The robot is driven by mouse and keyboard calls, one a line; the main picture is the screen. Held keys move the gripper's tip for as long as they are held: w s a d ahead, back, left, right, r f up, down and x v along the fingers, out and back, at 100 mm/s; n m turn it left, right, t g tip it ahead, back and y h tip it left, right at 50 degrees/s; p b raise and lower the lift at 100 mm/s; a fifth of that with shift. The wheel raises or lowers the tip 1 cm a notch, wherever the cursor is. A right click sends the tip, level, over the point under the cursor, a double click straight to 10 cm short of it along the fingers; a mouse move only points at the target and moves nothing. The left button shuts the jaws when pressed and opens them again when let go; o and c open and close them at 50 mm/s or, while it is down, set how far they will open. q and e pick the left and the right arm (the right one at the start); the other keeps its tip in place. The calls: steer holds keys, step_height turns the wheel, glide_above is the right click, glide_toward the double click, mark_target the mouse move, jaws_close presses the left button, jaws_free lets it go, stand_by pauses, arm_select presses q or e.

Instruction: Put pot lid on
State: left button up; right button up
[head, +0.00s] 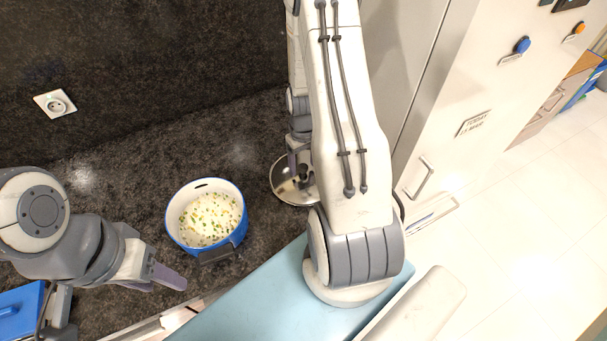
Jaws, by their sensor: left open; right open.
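A blue pot (184,241) with a pale rim stands open on the dark counter, with white and green food inside. A round shiny pot lid (281,184) lies on the counter to the right of the pot, apart from it and partly hidden by my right arm. My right gripper (297,166) is open above the lid, close to its dark knob; whether it touches the knob cannot be told. My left gripper (168,281) is open and empty, to the lower left of the pot near the counter's front edge.
The dark counter (120,165) is clear behind the pot. A wall socket (55,103) is at the upper left. A blue object (18,312) sits at the lower left. A tall pale cabinet (455,110) borders the right side. A light blue surface (250,308) lies in front.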

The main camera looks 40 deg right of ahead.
jaws_close()
stand_by(1.3)
